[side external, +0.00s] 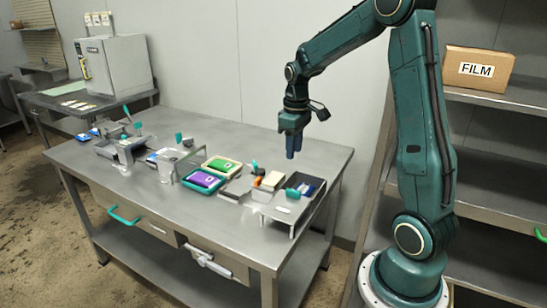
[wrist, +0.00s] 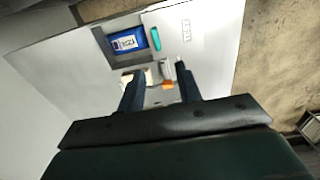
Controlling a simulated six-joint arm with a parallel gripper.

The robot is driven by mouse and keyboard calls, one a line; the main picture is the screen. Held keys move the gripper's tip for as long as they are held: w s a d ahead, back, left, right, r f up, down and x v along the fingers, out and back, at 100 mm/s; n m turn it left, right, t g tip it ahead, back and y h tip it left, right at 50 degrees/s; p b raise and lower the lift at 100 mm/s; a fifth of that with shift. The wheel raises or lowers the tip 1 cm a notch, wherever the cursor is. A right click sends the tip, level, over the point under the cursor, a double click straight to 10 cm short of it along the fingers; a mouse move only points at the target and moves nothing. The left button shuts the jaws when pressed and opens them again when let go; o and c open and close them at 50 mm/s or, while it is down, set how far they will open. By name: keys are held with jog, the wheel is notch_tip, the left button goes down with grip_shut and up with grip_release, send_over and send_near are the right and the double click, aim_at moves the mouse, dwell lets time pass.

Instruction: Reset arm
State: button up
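My gripper (side external: 291,150) hangs above the back right part of the steel table, with its fingers pointing down. In the wrist view its two dark fingers (wrist: 160,90) stand apart with nothing held between them. The metal table (side external: 190,215) lies below it and clear of the fingertips. In the wrist view a blue packet (wrist: 128,41) lies in a grey recess, beside a teal handle (wrist: 155,38). A small orange piece (wrist: 168,85) shows beyond the fingers.
Green (side external: 222,165) and purple (side external: 203,180) packs in trays lie mid-table. A grey bin (side external: 305,205) stands at the right end, another tray (side external: 125,145) at the left. A white machine (side external: 115,65) stands behind left. A FILM box (side external: 478,68) sits on the right shelf. The table's back right is clear.

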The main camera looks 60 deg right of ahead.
jog(key=s+a+r+t, duration=0.2)
jog(key=s+a+r, duration=0.3)
jog(key=s+a, duration=0.3)
jog(key=s+a+r+t, duration=0.3)
jog(key=s+a+r, duration=0.2)
jog(key=s+a, duration=0.3)
jog(key=a, duration=0.4)
jog(key=shift+s+a+r, duration=0.2)
jog(key=shift+s+a, duration=0.1)
jog(key=shift+a, duration=0.1)
